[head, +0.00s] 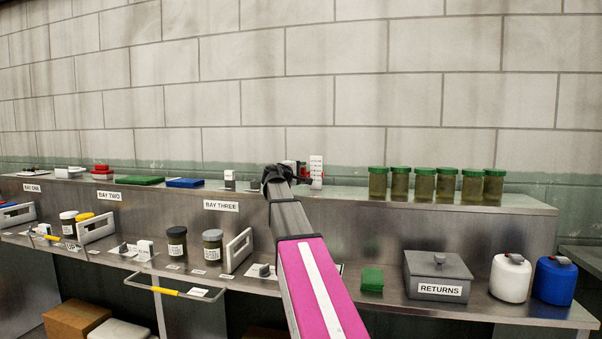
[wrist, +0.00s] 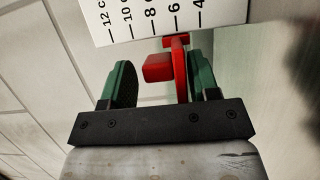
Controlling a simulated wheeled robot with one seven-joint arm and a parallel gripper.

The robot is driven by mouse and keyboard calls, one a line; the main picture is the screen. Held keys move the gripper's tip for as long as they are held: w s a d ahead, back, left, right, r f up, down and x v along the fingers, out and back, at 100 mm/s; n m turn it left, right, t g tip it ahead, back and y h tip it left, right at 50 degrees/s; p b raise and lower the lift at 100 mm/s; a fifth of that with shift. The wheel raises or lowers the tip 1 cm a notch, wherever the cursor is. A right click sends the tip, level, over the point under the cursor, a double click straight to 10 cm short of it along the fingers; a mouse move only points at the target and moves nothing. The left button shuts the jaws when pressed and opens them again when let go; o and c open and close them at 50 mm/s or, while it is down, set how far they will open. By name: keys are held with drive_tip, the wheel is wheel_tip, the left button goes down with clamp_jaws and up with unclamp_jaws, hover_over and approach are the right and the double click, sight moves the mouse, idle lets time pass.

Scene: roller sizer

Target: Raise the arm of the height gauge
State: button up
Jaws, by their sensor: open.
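The height gauge has a white scale plate (head: 316,168), which fills the top of the wrist view (wrist: 165,15) with marks from 4 to 12 cm. Its red arm (wrist: 160,68) ends in a block and joins a red upright piece near the 4 to 6 marks. My gripper (wrist: 158,78) is open, its green fingers on either side of the red block, with a gap visible on the left. Contact on the right is unclear. In the head view, my gripper (head: 289,172) is at the gauge on the upper shelf and hides part of it.
Several green-lidded jars (head: 423,184) stand right of the gauge on the upper shelf. A small grey-and-white item (head: 230,180) stands to its left. On the lower counter are a RETURNS box (head: 437,272), a white jug (head: 510,278) and a blue jug (head: 554,280).

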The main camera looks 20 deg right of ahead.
drive_tip(key=shift+d, duration=0.1)
clamp_jaws()
drive_tip(key=shift+w+r, duration=0.15)
drive_tip(key=shift+r, duration=3.3)
unclamp_jaws()
drive_tip(key=shift+r, duration=0.1)
drive_tip(key=shift+s+a+f, duration=0.25)
drive_tip(key=shift+s+a, duration=0.2)
drive_tip(key=v, duration=0.9)
drive_tip(key=shift+s+a, duration=0.2)
drive_tip(key=shift+a, duration=0.15)
